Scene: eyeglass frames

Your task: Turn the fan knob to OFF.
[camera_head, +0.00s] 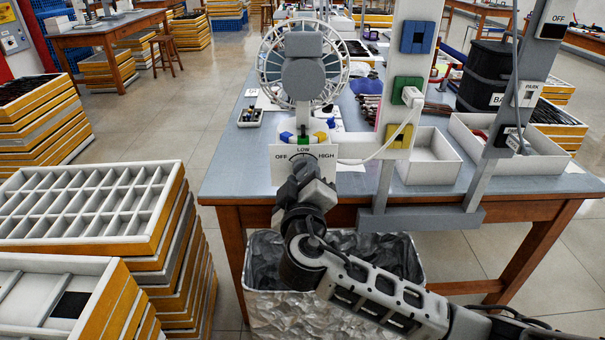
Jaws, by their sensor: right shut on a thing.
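The fan (303,72) stands at the table's front edge, with a round white guard and grey motor. Blue, green and yellow patches sit above the labels. My right gripper (302,168) is in front of the panel, just under LOW, and is shut on the fan knob. The gripper hides the knob, so its pointing direction cannot be seen. My left gripper is not in view.
A metal bin (258,311) stands under the table's front edge (225,192). Grey posts and a white upright with coloured blocks (416,37) rise to the right. White trays (427,158) lie on the table. Stacked compartment trays (82,203) fill the left.

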